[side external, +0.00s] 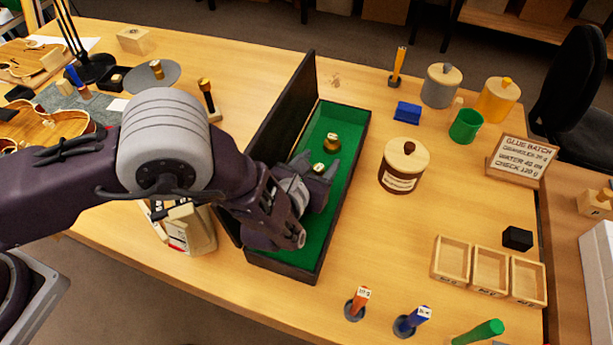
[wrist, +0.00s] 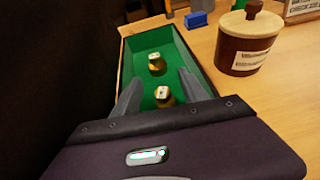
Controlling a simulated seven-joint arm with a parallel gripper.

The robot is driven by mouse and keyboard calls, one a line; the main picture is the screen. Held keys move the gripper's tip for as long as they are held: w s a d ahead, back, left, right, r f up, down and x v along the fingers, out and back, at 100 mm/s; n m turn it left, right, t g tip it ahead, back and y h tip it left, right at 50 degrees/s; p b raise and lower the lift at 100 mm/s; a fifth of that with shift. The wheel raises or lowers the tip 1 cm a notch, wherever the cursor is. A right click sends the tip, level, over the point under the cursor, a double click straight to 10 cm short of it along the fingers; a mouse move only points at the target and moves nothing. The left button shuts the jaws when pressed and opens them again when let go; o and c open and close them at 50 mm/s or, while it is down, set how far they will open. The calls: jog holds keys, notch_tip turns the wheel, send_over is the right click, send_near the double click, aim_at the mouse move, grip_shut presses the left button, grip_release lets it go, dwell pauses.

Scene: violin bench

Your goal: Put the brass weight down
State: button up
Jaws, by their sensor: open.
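A brass weight (side external: 318,169) with a pale top is in the green-lined case, close to my gripper (side external: 319,161). In the wrist view this nearer weight (wrist: 164,97) appears upright between my two spread fingers (wrist: 160,76), with green showing on both sides of it. My gripper is open and reaches low into the case; the weight's base is partly hidden. A second brass weight (side external: 331,142) stands upright on the green lining farther along the case, and it also shows in the wrist view (wrist: 156,65).
The case (side external: 345,205) has dark walls and a raised lid (side external: 285,115) on its left. A lidded brown jar (side external: 402,170) stands right of it. Small wooden trays (side external: 490,272) and stamped-handle tools (side external: 357,303) are at front right. Bench between jar and trays is clear.

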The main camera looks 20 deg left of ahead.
jog(key=d+v, duration=0.1)
jog(key=v, duration=1)
jog(key=shift+s+a, duration=0.2)
jog(key=shift+a, duration=0.25)
